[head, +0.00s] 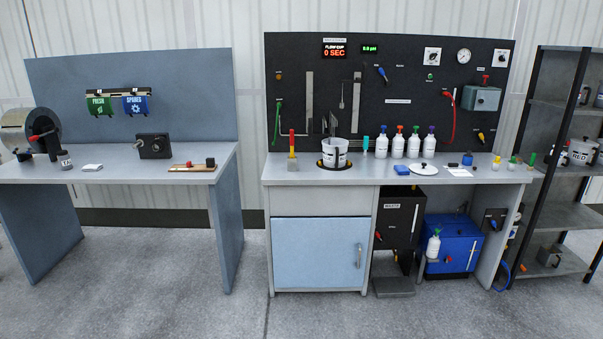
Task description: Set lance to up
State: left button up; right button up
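No label for a lance is readable in the head view, so I cannot tell for sure which part it is. A white bucket (335,153) stands on the right bench, with a dark upright tool (332,125) at it. Two tall grey vertical strips, a left strip (310,98) and a right strip (356,105), are on the black panel behind. A blue machine (451,248) with a hose stands under the bench, and a white bottle (433,244) is at its front. Neither of my grippers shows.
The right bench top (300,174) carries several bottles, a white lid (423,169) and small items. A left bench (120,170) holds a roll and small tools. A dark shelf rack (563,185) stands at far right. The grey floor in front is clear.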

aim_at(310, 123)
jog(key=i+u, duration=0.1)
jog(key=i, duration=0.75)
jog(key=i+u, duration=0.1)
jog(key=i, duration=0.75)
jog(key=i+l+u, duration=0.1)
jog(key=i, duration=0.75)
